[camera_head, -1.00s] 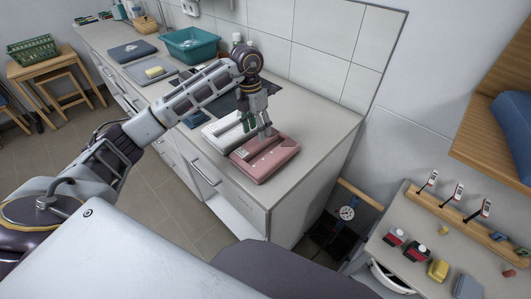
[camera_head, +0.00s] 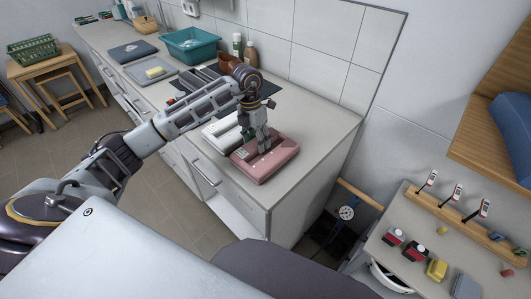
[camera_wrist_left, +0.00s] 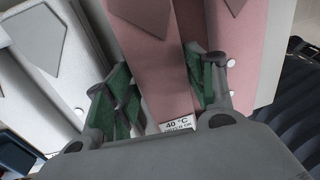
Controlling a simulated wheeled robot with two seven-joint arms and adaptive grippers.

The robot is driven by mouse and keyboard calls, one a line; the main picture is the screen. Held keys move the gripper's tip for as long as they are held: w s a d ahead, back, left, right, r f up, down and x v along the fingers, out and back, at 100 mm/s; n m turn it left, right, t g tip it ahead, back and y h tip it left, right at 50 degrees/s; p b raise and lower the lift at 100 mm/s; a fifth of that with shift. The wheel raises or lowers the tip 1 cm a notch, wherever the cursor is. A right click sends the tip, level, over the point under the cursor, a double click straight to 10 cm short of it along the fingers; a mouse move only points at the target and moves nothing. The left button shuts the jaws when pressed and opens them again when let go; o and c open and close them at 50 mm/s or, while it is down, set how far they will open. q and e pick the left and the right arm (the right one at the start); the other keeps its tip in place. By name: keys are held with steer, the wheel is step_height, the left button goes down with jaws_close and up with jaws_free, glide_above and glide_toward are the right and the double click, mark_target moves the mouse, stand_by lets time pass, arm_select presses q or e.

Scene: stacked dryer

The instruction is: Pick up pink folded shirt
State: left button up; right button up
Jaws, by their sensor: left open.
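The pink folded shirt (camera_head: 278,163) lies on the counter near its front right corner. It also fills the middle of the left wrist view (camera_wrist_left: 165,70), with a white "40 °C" care label (camera_wrist_left: 178,126) on it. My left gripper (camera_head: 255,150) is open, pointing down at the shirt's left part. In the left wrist view, its green-padded fingers (camera_wrist_left: 165,88) stand apart with pink cloth between them. Whether they touch the cloth I cannot tell. My right gripper is not in view.
A white folded shirt (camera_head: 216,131) lies close on the left of the pink one. Behind are a dark ribbed mat (camera_head: 189,82), brown and green bottles (camera_head: 250,49) and a teal basin (camera_head: 192,41). The counter right of the pink shirt is clear.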

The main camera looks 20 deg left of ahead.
arm_select(q)
steer(key=shift+f, duration=0.3)
steer(key=shift+c, duration=0.2)
steer(key=c, duration=0.8)
steer(key=shift+r, duration=0.1)
steer(key=shift+r, duration=4.95)
